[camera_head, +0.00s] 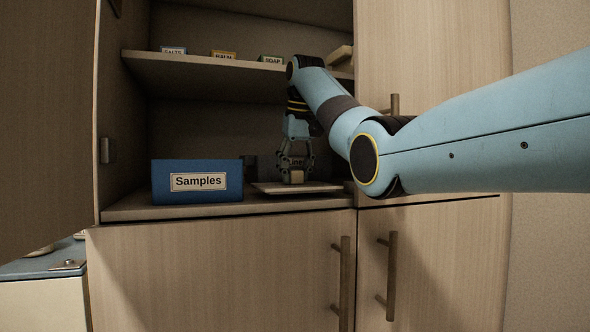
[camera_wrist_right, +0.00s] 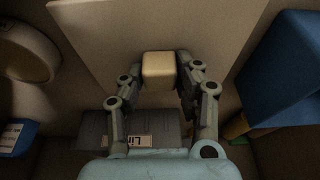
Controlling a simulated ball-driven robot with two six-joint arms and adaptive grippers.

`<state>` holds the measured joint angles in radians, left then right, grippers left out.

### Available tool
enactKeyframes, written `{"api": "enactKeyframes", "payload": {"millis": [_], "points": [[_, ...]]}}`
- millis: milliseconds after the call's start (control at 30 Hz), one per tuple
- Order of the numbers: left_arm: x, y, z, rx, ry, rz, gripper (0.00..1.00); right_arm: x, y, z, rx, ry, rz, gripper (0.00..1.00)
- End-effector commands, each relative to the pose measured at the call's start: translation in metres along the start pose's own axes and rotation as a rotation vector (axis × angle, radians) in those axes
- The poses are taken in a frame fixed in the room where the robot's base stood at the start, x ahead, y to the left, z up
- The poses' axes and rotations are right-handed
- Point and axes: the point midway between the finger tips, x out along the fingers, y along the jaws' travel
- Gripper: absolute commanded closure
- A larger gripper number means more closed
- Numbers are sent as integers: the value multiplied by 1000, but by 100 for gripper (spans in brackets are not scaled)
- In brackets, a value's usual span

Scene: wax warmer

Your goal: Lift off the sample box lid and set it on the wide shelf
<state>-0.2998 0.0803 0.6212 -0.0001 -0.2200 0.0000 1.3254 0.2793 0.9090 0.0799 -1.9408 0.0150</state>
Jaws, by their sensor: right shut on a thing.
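The blue sample box (camera_head: 197,182), labelled "Samples", stands at the left of the cabinet's lower shelf; it also shows at the right of the right wrist view (camera_wrist_right: 288,70). The lid (camera_head: 322,188) is a flat pale panel with a small block knob (camera_head: 297,177), lying level to the right of the box. My right gripper (camera_head: 297,172) points down and is shut on the knob (camera_wrist_right: 159,70), a finger on each side. The lid (camera_wrist_right: 105,45) fills much of the upper wrist view. I cannot tell whether it touches the lower shelf or hovers just above. My left gripper is not in view.
Behind my gripper is a dark grey box (camera_wrist_right: 90,130) with a partly hidden label. The upper shelf (camera_head: 210,64) holds small boxes labelled Salts (camera_head: 173,51), Balm (camera_head: 223,54) and Soap (camera_head: 271,59). The open cabinet door (camera_head: 45,120) stands at left.

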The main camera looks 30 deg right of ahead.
Motion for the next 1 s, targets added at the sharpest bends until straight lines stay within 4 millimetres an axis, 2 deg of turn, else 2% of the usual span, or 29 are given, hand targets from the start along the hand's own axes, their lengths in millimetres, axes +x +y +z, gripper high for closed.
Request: {"api": "enactKeyframes", "payload": {"millis": [1000], "points": [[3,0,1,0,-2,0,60,8,0,2,0,-1,0,100]]}}
